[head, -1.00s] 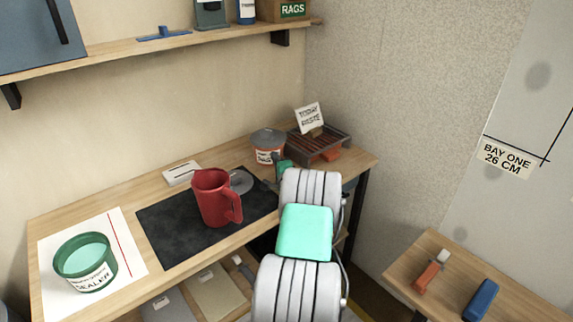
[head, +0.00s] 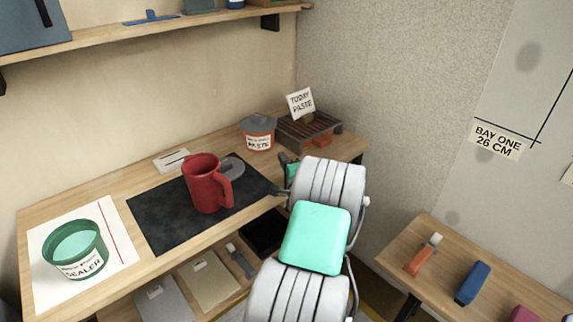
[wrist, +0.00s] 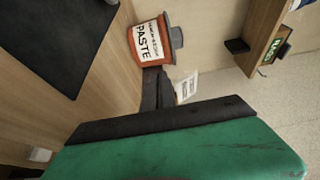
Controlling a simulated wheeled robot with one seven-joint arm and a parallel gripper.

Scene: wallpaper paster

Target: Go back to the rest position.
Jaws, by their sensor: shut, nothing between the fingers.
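My gripper (head: 277,191) is shut and empty, in the air over the right part of the workbench, near the right end of the black mat (head: 150,220). Its dark fingers (wrist: 155,88) also show in the wrist view, in front of the orange-and-white paste tub (wrist: 150,42). In the head view my arm rises from the bottom and hides part of the bench's front edge. The red jug (head: 205,187) stands upright on the mat, left of my gripper and apart from it. The paste tub (head: 258,137) stands behind, with a grey lid on it.
The green sealer tub (head: 75,250) stands on white paper at the left. A slatted rack (head: 300,132) with a sign is at the bench's back right. A side table (head: 440,265) with small tools stands at the right. A shelf (head: 100,46) runs above the bench.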

